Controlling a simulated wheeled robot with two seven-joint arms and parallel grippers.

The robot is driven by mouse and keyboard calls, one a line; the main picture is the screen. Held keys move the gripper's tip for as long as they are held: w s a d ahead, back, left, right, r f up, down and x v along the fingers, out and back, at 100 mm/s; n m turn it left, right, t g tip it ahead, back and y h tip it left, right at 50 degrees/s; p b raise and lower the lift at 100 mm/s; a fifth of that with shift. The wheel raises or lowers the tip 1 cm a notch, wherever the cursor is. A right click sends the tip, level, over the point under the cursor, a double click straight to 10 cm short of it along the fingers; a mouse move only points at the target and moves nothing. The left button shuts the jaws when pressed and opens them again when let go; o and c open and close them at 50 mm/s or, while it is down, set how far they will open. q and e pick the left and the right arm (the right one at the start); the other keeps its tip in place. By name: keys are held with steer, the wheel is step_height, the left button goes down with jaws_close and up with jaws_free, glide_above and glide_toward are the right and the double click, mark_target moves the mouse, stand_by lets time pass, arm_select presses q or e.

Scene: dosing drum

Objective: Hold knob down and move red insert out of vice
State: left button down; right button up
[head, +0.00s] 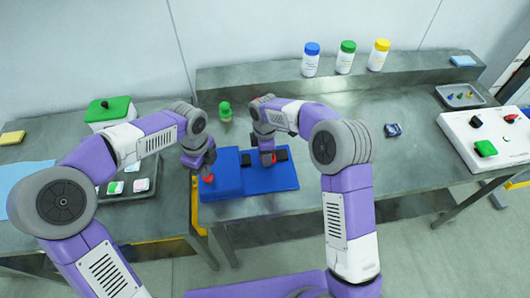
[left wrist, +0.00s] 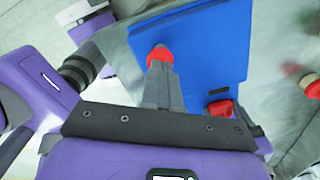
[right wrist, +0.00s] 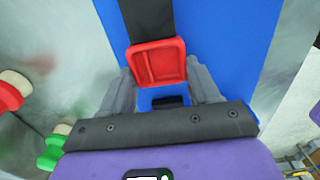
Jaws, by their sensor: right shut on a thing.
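The blue vice (head: 222,172) stands on the near edge of the bench; it also shows in the left wrist view (left wrist: 205,40). Its red knob (left wrist: 160,56) is at the tips of my left gripper (left wrist: 160,68), whose fingers are together on top of it. The knob also shows in the head view (head: 208,178). My right gripper (right wrist: 160,85) has its fingers on either side of the red insert (right wrist: 158,62) and is shut on it. The insert sits by a black vice jaw (right wrist: 150,20), seemingly touching it. The other jaw is mostly hidden.
Bottles with blue (head: 311,60), green and yellow caps stand on the back shelf. A dark tray (head: 125,195) lies to the left, and a white control box (head: 490,140) to the right. The bench right of the vice is mostly clear.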

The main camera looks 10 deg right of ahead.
arm_select(q)
steer(key=shift+f, duration=0.1)
arm_select(e)
steer(key=shift+r, duration=3)
arm_select(q)
steer(key=shift+r, duration=3.5)
steer(key=shift+r, duration=0.1)
step_height(320, 180, up, 5)
steer(key=shift+f, duration=0.1)
